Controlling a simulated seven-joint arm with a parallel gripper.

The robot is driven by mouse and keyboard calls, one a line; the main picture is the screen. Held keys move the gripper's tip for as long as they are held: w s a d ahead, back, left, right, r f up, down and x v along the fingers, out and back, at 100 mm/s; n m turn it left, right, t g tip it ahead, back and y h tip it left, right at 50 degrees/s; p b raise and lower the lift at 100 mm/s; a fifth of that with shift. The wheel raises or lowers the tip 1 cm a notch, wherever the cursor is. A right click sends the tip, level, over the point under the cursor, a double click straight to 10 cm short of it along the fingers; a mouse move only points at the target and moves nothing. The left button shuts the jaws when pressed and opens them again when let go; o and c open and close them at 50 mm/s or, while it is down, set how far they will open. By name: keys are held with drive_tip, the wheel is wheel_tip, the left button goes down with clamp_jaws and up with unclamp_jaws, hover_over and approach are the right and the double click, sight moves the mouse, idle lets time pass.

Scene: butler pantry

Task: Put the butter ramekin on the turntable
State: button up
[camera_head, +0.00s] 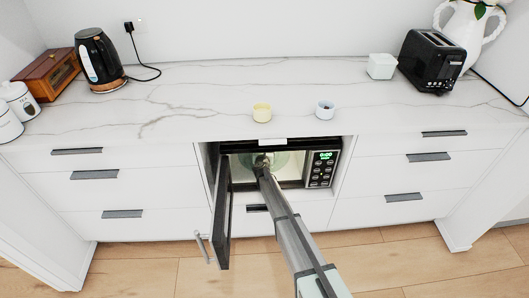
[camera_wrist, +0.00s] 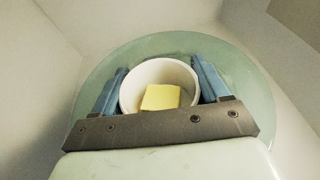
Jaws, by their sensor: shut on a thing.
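The butter ramekin (camera_wrist: 148,76) is a round white dish with a yellow block of butter (camera_wrist: 160,97) in it. My gripper (camera_wrist: 160,68) is shut on it, with one blue finger on each side. Behind and around the ramekin shows the round greenish glass turntable (camera_wrist: 245,72) inside the microwave. Whether the ramekin touches the glass or hangs just above it I cannot tell. In the head view my arm reaches into the open microwave (camera_head: 322,172); the turntable (camera_head: 284,160) shows partly, and my gripper (camera_head: 262,160) hides the ramekin there.
The microwave door (camera_head: 222,215) stands open on the left of my arm. The cavity walls (camera_wrist: 45,60) are close around the turntable.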

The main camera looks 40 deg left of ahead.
drive_tip(key=shift+w+a+f, duration=0.2)
drive_tip(key=shift+w+f, duration=0.05)
drive_tip(key=shift+f, duration=0.45)
drive_tip(key=shift+f, duration=0.2)
drive_tip(key=o, duration=0.9)
drive_tip(key=shift+r, duration=0.1)
drive_tip(key=shift+s+r, duration=0.1)
drive_tip(key=v, duration=1.2)
